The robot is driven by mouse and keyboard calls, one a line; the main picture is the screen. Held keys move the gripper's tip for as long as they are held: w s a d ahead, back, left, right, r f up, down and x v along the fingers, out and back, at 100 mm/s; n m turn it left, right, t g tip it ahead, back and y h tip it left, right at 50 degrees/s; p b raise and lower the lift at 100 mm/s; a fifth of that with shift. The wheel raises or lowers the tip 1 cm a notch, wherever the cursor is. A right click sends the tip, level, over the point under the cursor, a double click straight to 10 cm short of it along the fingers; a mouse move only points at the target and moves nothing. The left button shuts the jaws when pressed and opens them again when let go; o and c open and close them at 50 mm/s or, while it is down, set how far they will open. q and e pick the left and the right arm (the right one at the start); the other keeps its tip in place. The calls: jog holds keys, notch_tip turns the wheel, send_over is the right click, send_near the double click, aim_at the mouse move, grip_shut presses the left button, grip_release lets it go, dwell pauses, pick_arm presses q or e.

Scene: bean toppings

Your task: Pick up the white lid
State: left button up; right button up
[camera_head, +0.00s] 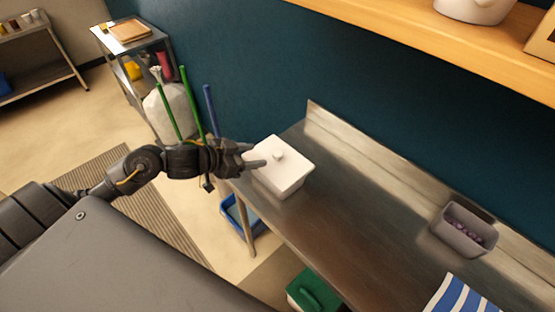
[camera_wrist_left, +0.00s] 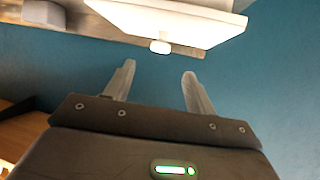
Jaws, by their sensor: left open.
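The white lid (camera_head: 270,161) lies on a white square container (camera_head: 287,184) at the left end of the metal counter, with a small round knob on top. My left gripper (camera_head: 256,156) is open and empty beside the lid's left side in the head view. In the left wrist view, the lid (camera_wrist_left: 185,25) and its knob (camera_wrist_left: 160,47) show upside down beyond the two spread fingers (camera_wrist_left: 158,82). The knob is ahead of the fingers and not between them. My right gripper is not in view.
The metal counter (camera_head: 335,200) has bare room right of the container. A grey bin (camera_head: 449,233) with purple pieces stands farther right, near a striped blue-and-white cloth (camera_head: 462,298). A wooden shelf (camera_head: 430,30) overhangs at the top right.

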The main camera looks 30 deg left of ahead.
aim_at(276, 153)
pick_arm(q)
jog(key=x, duration=0.4)
jog(key=shift+d+r+p, duration=0.1)
jog(key=shift+p, duration=0.2)
jog(key=shift+w+d, duration=0.15)
jog(key=shift+w, duration=0.05)
jog(key=shift+w+d+f+p, duration=0.15)
jog(key=shift+w+f+p, duration=0.15)
jog(key=shift+w+p, duration=0.05)
jog(key=p+x, duration=0.1)
jog(key=x, duration=0.3)
jog(key=shift+w+f, duration=0.15)
jog(key=shift+f, duration=0.05)
jog(key=shift+c, duration=1.4)
jog(key=c, duration=0.8)
jog(key=shift+o, duration=0.2)
